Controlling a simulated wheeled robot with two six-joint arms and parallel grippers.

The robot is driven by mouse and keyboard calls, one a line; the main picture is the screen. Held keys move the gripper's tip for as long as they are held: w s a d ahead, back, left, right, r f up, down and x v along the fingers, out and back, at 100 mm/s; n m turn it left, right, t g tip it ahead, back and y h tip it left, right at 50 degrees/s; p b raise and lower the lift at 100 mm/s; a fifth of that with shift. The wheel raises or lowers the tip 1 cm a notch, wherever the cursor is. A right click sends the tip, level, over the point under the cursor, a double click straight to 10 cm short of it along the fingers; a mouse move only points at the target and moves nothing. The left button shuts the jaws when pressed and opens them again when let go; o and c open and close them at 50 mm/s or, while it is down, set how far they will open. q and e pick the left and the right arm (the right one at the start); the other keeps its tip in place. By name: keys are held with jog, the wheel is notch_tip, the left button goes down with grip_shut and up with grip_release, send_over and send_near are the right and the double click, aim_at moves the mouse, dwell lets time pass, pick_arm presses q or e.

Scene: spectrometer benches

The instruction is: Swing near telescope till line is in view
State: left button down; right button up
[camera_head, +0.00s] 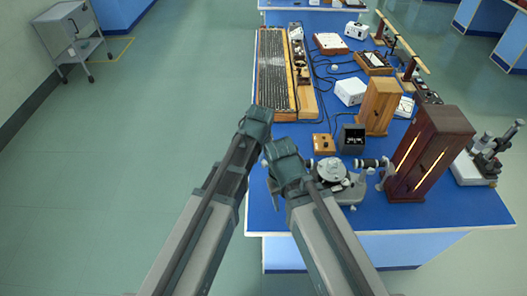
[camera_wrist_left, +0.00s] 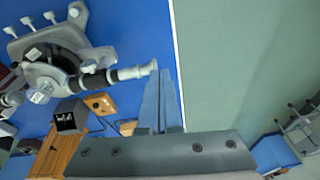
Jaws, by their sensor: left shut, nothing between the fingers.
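The spectrometer (camera_head: 332,172) stands near the front left of the blue bench. It also fills the upper left of the left wrist view. There its telescope (camera_wrist_left: 125,75) points right, toward the bench edge, with a pale eyepiece end. In the head view my arms hide this telescope. My left gripper (camera_head: 273,189) is shut and empty. In the left wrist view its fingers (camera_wrist_left: 165,78) lie right beside the eyepiece end; I cannot tell whether they touch it. The collimator (camera_head: 370,163) points right toward a dark wooden lamp box (camera_head: 430,150). My right gripper's fingers do not show.
A black box (camera_head: 352,139) and a small wooden box (camera_head: 323,144) stand just behind the spectrometer. A taller wooden box (camera_head: 380,105) and a long wire board (camera_head: 272,75) stand farther back. Floor (camera_head: 150,130) is clear left of the bench.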

pick_arm(q)
jog(key=w+d+r+n+t, duration=0.1)
jog(key=w+r, duration=0.1)
jog(key=w, duration=0.6)
jog(key=shift+w+d+p, duration=0.15)
jog(key=shift+d+p, duration=0.15)
jog(key=shift+p, duration=0.05)
jog(key=shift+f, duration=0.1)
jog(key=b+x, duration=1)
jog(key=s, duration=0.3)
jog(key=shift+s+d+f, duration=0.15)
jog(key=shift+s+f, duration=0.05)
jog(key=shift+s, duration=0.15)
